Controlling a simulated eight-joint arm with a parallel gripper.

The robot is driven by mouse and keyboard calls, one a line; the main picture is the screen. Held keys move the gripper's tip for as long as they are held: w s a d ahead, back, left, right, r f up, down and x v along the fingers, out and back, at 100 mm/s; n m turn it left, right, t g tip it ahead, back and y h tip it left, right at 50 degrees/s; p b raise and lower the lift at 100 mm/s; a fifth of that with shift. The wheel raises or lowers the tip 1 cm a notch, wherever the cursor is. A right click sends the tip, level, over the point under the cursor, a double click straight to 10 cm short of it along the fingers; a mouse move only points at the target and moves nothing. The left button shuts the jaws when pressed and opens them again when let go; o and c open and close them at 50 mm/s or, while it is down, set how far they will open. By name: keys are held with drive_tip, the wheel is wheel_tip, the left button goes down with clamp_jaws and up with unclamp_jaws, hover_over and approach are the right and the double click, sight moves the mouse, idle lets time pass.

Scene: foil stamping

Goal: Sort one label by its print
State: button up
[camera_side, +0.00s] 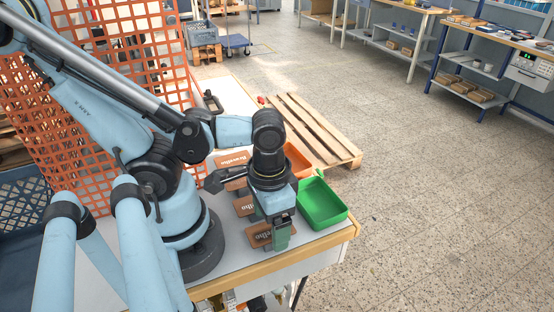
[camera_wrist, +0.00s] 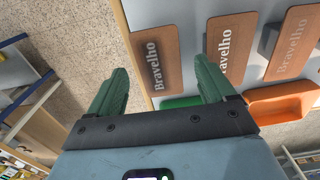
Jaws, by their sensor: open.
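Three copper-brown labels marked "Bravelho" lie in a row on the table. The side view shows the near label (camera_side: 257,240), the middle label (camera_side: 242,210) and the far label (camera_side: 231,171). My gripper (camera_side: 281,242) is open, its green fingers pointing down at the near label. In the wrist view, the dark-print label appears between the fingertips (camera_wrist: 160,65); whether they touch it is unclear. A green tray (camera_side: 338,217) and an orange tray (camera_side: 306,152) stand beside the row.
The green tray's edge (camera_wrist: 180,102) and the orange tray (camera_wrist: 285,103) also show in the wrist view. The table's wooden edge (camera_side: 338,236) lies close to my gripper. An orange mesh panel (camera_side: 100,100) stands behind my arm. A wooden pallet (camera_side: 312,128) lies on the floor beyond.

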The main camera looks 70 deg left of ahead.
drive_tip(key=c, duration=1.1)
drive_tip(key=shift+r, duration=0.15)
wheel_tip(320, 180, up, 9)
drive_tip(key=w+a+r+n, duration=0.1)
drive_tip(key=w+a+n, duration=0.7)
drive_tip(key=w+n, duration=0.15)
drive_tip(key=w+a+f+n, duration=0.3)
drive_tip(key=a+n, duration=0.6)
drive_tip(key=a, duration=0.3)
drive_tip(key=shift+w+d+f, duration=0.1)
drive_tip(key=shift+d+f, duration=0.05)
drive_tip(key=shift+f, duration=1.35)
drive_tip(key=shift+w+d+f, duration=0.1)
drive_tip(key=shift+f, duration=1.35)
